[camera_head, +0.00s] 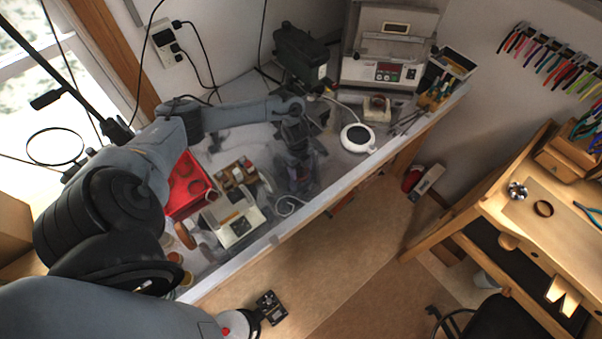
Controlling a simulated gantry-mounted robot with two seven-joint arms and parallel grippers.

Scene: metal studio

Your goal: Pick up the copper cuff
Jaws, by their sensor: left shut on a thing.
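My left gripper (298,185) reaches down over the cluttered bench top near its middle. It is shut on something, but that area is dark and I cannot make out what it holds. My right gripper is not clearly seen.
A red tray (186,186), a box of small items (240,176) and a pale device (234,224) crowd the bench left of my gripper. A white round device (357,138) and a machine with a red display (390,60) stand beyond. The floor in front is mostly clear.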

